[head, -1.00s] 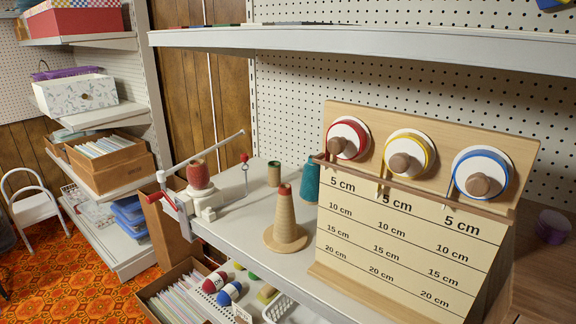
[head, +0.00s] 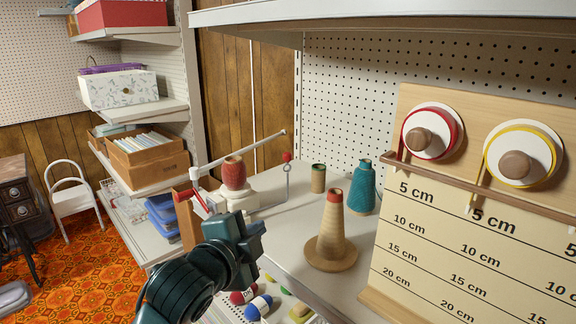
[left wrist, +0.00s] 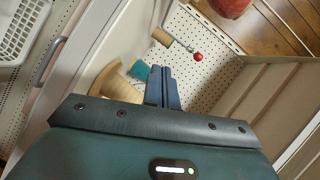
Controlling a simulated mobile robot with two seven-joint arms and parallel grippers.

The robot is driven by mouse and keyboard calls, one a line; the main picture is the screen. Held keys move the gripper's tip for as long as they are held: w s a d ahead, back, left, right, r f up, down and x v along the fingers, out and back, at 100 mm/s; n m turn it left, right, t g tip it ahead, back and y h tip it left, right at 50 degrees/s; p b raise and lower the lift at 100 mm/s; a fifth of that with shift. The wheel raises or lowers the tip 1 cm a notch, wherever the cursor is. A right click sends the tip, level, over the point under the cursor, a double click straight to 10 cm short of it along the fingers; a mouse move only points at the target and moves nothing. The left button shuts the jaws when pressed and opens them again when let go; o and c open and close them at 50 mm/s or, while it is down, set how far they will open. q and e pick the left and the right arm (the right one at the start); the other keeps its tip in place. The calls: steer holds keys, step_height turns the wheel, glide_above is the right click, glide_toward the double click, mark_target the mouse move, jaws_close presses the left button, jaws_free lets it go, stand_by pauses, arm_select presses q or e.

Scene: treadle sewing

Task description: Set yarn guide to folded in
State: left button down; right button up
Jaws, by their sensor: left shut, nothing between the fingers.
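The yarn winder (head: 238,200) is clamped at the shelf's left edge, with a red-brown yarn cone (head: 234,172) on top and a red crank handle (head: 190,195). A long thin guide arm (head: 245,150) reaches from it up and right over the shelf, so it stands extended. A wire post with a red ball (head: 287,157) stands right of the winder; the ball also shows in the left wrist view (left wrist: 198,57). My left gripper (head: 256,226) is shut and empty, in front of and below the winder. Its fingers (left wrist: 162,74) touch nothing visible. My right gripper is out of view.
A tan cone on a wooden base (head: 332,235), a teal cone (head: 362,188) and a small spool (head: 318,178) stand right of the winder. A measuring board (head: 430,240) with yarn dials fills the right. An upper shelf (head: 400,18) hangs above.

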arm_select(q)
step_height(320, 180, up, 7)
steer(key=w+d+m+t+h, duration=0.2)
steer(key=d+m, duration=0.1)
steer(key=m, duration=0.1)
steer(key=w+d+p, duration=0.1)
steer(key=w+d, duration=0.1)
steer(key=w, duration=1.1)
steer(key=shift+d+f, duration=0.15)
steer(key=shift+f, duration=0.15)
